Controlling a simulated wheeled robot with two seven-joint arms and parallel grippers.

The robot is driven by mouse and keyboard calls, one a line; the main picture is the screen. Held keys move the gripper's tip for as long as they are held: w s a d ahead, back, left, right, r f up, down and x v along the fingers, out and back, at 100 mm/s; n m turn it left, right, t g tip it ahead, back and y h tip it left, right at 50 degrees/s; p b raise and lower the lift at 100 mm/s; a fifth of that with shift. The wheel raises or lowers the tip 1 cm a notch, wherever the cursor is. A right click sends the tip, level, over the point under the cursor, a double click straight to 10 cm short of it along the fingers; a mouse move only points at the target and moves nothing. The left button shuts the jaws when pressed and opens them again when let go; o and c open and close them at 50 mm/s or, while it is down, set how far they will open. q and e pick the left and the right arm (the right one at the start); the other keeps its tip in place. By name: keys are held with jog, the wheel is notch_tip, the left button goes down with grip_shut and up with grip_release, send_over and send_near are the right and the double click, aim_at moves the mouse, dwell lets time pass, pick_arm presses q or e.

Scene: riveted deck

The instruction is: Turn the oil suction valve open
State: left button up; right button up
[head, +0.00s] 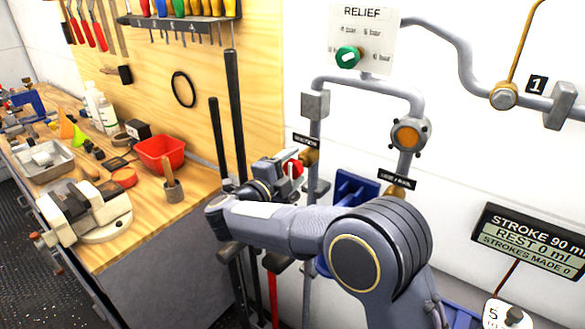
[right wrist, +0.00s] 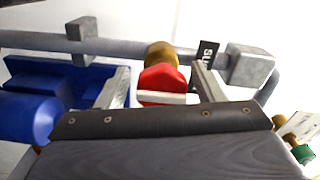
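The suction valve has a red handle (head: 292,168) on a brass body (head: 310,157), on the grey vertical pipe beside a black label (head: 307,141). In the right wrist view the red handle (right wrist: 162,80) has a pale bar across its front, with the brass body (right wrist: 160,54) behind it. My right gripper (head: 289,172) is at the valve. In the wrist view its two fingers stand open on either side of the red handle, with a small gap visible on each side. My arm hides part of the lower pipe. My left gripper is not in view.
A relief panel with a green knob (head: 347,56) is above. A second labelled brass valve (head: 396,191) is to the right, partly behind my arm. Blue parts (right wrist: 60,85) lie left in the wrist view. A cluttered workbench with a red bin (head: 161,153) stands at left.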

jog(key=b+v, duration=0.1)
jog(key=v, duration=0.6)
jog(key=shift+s+a+b, duration=0.25)
jog(key=shift+s+b, duration=0.05)
jog(key=shift+b, duration=0.05)
jog(key=shift+s, duration=0.1)
